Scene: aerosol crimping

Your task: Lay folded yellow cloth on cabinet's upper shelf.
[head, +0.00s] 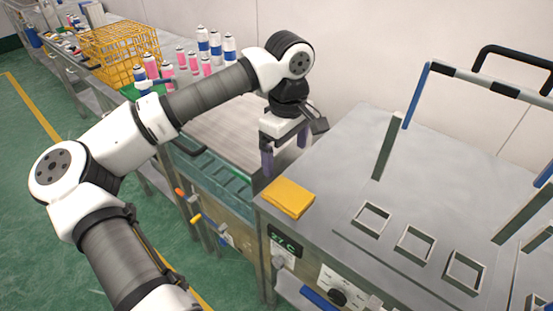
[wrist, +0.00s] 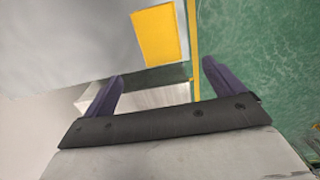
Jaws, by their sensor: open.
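The folded yellow cloth (head: 288,198) lies flat on the near left corner of the grey metal machine top. It also shows in the wrist view (wrist: 155,35), beyond the fingertips and close to the edge of the top. My gripper (head: 285,158) hangs fingers down, behind the cloth and apart from it, over the side of the conveyor table. In the wrist view its two purple fingers (wrist: 160,80) are spread wide with nothing between them. I cannot make out a cabinet with an upper shelf in either view.
A yellow wire basket (head: 120,52) and several spray cans (head: 203,42) stand at the back left. Coloured handles (head: 195,218) stick out below the table edge.

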